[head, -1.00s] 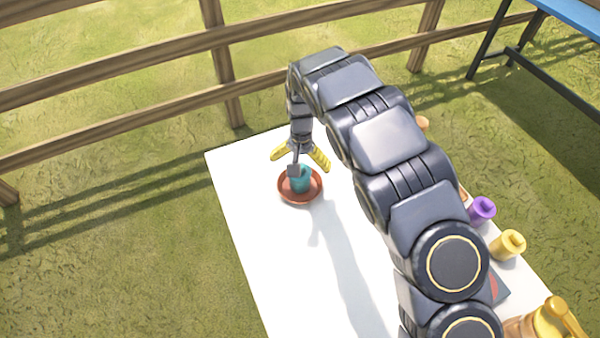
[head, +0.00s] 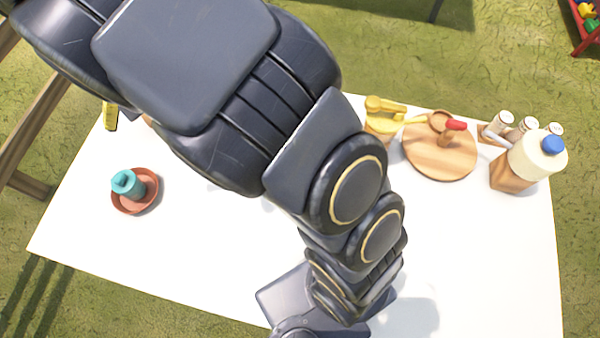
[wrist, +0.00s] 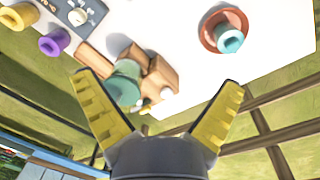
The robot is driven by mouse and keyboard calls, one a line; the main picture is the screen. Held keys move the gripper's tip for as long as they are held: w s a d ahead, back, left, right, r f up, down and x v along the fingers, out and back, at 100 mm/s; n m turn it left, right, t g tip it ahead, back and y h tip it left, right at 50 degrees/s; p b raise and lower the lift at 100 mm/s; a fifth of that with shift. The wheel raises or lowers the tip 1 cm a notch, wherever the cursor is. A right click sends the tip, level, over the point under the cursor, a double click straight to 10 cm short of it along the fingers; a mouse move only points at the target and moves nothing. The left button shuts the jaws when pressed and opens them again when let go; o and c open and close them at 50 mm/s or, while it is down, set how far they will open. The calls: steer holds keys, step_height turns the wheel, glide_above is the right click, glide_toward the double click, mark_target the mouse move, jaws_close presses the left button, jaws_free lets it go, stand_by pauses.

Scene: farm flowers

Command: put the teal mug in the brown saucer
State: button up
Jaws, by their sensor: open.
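The teal mug (head: 128,184) stands in the brown saucer (head: 152,186) at the left of the white table, toward the saucer's left side. In the wrist view the mug (wrist: 230,41) and the saucer (wrist: 209,28) show at the upper right, apart from my fingers. My gripper (wrist: 160,82) is open, with its two yellow fingers spread wide and nothing held between them. In the head view only a bit of a yellow finger (head: 110,117) shows past my arm, behind the saucer; the rest is hidden.
A yellow watering can (head: 384,115), a round wooden board (head: 425,160) and a jug with a blue cap (head: 535,158) stand at the right. The wrist view shows a purple pot (wrist: 54,42), a yellow pot (wrist: 16,16) and wooden blocks (wrist: 160,78). The table around the saucer is clear.

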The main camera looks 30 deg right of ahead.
steer(key=s+d+r, duration=0.6)
steer(key=s+d, duration=0.3)
steer(key=s, duration=0.1)
steer(key=s+d+g, duration=0.1)
steer(key=s+d, duration=0.2)
steer(key=s, duration=1.3)
steer(key=shift+d+r+g+y, duration=0.15)
steer(key=shift+d+g+y, duration=0.15)
steer(key=shift+d+y, duration=0.1)
steer(key=shift+o, duration=0.4)
